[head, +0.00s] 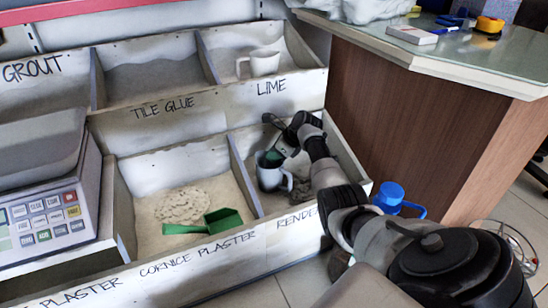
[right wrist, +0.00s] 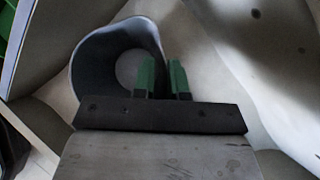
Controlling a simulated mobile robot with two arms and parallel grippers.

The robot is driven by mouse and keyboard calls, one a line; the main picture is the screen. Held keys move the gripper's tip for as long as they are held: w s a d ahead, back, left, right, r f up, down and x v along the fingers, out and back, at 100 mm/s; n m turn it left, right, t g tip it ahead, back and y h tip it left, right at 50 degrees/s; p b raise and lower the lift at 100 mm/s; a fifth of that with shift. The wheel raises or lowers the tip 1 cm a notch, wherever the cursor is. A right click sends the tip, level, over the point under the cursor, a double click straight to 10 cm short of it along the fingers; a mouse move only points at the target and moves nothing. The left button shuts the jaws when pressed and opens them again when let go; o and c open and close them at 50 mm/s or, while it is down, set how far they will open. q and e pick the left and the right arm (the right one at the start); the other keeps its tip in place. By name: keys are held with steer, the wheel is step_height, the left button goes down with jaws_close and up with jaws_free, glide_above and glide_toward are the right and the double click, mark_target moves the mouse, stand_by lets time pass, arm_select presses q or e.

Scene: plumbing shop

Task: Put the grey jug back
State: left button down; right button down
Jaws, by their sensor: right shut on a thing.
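The grey jug (head: 268,176) is upright in the RENDER bin, close to the divider on its left. Its open mouth (right wrist: 98,62) shows from above in the right wrist view. My right gripper (head: 275,156) reaches down into the bin and is shut on the jug's wall. In the right wrist view its green fingers (right wrist: 162,80) stand one inside the jug and one outside. Whether the jug's base touches the bin floor cannot be told. My left gripper is not in view.
A white jug (head: 264,63) stands in the LIME bin. A green scoop (head: 208,223) lies by a heap of powder in the CORNICE PLASTER bin. A scale (head: 45,215) is at the left. A wooden counter (head: 420,110) and a blue jug (head: 390,197) are to the right.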

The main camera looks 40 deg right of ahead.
steer(key=c, duration=1.1)
jaws_free()
steer(key=shift+c, duration=0.2)
